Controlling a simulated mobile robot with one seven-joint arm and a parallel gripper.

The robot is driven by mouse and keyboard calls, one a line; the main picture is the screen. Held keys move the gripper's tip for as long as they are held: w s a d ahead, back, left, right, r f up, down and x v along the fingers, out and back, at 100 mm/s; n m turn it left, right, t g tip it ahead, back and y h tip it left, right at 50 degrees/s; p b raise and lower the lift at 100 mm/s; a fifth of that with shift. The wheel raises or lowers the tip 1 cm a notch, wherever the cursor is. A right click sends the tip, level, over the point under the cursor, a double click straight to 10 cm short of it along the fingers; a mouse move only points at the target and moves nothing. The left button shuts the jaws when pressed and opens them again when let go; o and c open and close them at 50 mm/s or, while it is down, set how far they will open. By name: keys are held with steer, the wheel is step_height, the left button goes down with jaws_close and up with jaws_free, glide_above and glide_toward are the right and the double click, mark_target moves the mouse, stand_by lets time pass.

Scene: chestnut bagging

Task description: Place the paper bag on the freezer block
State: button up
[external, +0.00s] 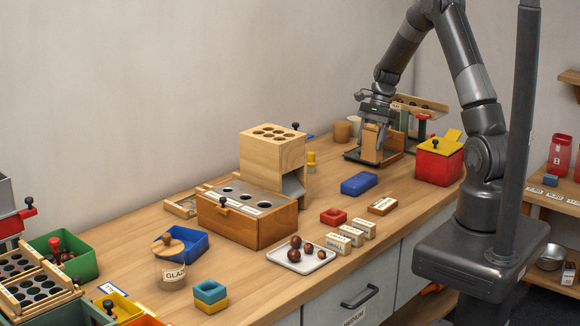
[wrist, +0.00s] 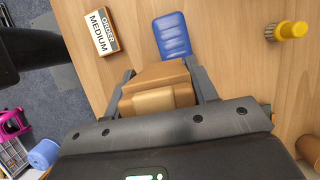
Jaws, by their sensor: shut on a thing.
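The paper bag (external: 370,143) is a tan, block-like bag at the back right of the bench in the external view. My gripper (external: 376,122) points down and is shut on it. In the wrist view the bag (wrist: 158,75) sits between the two fingers of my gripper (wrist: 160,84). The blue freezer block (external: 359,184) lies flat on the bench, nearer the camera than the bag and apart from it. It also shows in the wrist view (wrist: 173,37), beyond the bag, with its top clear. Whether the bag touches the dark-based stand below it is unclear.
A red box with a yellow lid (external: 438,160) stands right of the bag. A wooden dispenser (external: 272,152) stands left of the freezer block. An order medium tag (external: 382,206) lies in front of the block.

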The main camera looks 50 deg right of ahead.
mark_target(362, 151)
steer(key=shift+w+a+f, duration=0.95)
steer(key=shift+w+a, duration=0.1)
steer(key=shift+w, duration=0.05)
steer(key=shift+f, duration=2)
steer(key=o, duration=1)
steer(key=shift+f, duration=0.1)
steer(key=shift+o, duration=0.2)
